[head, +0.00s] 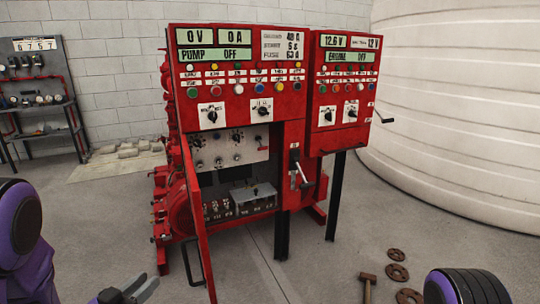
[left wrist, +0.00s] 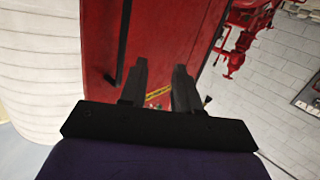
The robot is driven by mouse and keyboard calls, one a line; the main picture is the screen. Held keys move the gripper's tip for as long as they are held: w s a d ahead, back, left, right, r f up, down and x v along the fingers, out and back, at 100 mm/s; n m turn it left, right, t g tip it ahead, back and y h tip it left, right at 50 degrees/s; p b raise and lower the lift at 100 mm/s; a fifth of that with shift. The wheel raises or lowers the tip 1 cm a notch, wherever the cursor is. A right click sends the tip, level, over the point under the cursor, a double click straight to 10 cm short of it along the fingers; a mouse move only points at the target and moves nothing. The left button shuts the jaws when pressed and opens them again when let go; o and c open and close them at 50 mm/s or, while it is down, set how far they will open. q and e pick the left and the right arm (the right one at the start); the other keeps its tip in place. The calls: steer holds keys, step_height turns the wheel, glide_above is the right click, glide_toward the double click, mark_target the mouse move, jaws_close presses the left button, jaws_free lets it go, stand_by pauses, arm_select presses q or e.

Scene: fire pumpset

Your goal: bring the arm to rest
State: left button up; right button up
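My left gripper (head: 132,291) shows at the bottom left of the head view. Its two dark fingers are apart with nothing between them; they also show in the left wrist view (left wrist: 160,88). It is in front of the red cabinet door (head: 199,225), which stands open with a black handle (head: 195,262) low on it. In the left wrist view a red panel (left wrist: 175,35) lies beyond the fingertips, apart as far as I can tell. My right gripper is out of view; only a purple and black part of my arm shows at the bottom right.
The red pump control cabinet (head: 238,60) and engine cabinet (head: 344,70) stand ahead on legs. A hammer (head: 368,284) and several rusty round parts (head: 397,272) lie on the floor at right. A large white tank (head: 460,110) stands behind. A shelf rack (head: 40,95) is far left.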

arm_select(q)
steer(key=s+a+f+n+g+y+p, duration=0.1)
steer(key=s+f+n+g+y, duration=0.15)
steer(key=f, duration=0.25)
steer(key=s+f+n+g+y+p, duration=0.1)
steer(key=f+n+y, duration=0.2)
steer(key=f, duration=0.1)
steer(key=s+d+f+n+g+y+p, duration=0.1)
steer(key=s+f+g, duration=0.3)
steer(key=s, duration=0.7)
steer(key=s+d+f+n+g+y+p, duration=0.1)
steer(key=s+d+f+n+g+p, duration=0.1)
steer(key=s+f+g, duration=0.3)
steer(key=s+f, duration=0.3)
steer(key=s, duration=0.4)
steer(key=shift+s+d+f+n+p, duration=0.25)
steer(key=shift+d+f+n+p, duration=0.05)
steer(key=shift+f+n+p, duration=0.1)
steer(key=shift+y, duration=0.25)
